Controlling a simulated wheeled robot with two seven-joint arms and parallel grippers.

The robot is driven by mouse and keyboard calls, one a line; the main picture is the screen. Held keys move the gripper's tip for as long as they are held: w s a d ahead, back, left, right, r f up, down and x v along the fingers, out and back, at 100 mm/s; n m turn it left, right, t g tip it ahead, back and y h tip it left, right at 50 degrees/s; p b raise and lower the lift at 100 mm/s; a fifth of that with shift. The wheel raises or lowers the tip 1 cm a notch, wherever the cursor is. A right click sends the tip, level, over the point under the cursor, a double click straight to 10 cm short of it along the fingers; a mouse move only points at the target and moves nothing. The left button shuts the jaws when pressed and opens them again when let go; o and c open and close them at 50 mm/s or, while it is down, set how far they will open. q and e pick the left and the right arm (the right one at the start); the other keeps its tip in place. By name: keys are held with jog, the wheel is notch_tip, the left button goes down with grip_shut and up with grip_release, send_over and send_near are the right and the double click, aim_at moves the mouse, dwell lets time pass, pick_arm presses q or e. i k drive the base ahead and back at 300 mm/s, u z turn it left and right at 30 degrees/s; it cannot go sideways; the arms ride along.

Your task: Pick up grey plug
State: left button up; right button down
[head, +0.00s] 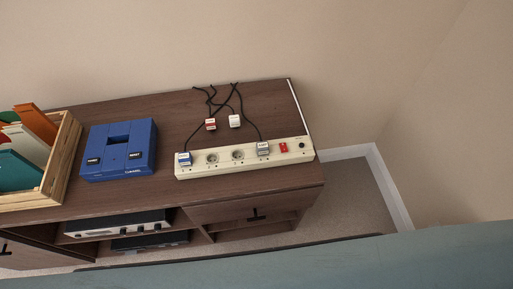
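A grey plug (263,148) sits on the right part of a cream power strip (222,168), apparently in a socket, with a black cord running up from it. A blue-and-white plug (184,158) sits at the strip's left end. A red plug (210,124) and a white plug (235,121) lie on the cabinet top behind the strip, each on a black cord. Two sockets between the blue and grey plugs are empty. Neither of my grippers shows in the head view.
The strip lies along the front of a dark brown cabinet (180,109). A blue console (119,149) and a wooden crate (69,152) of coloured sleeves stand to its left. A red switch (283,147) is right of the grey plug. A teal surface (330,262) crosses the foreground.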

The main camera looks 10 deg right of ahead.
aim_at(262, 147)
jog(key=z, duration=1.85)
jog(key=k, duration=1)
jog(key=u, duration=1.75)
jog(key=i, duration=0.5)
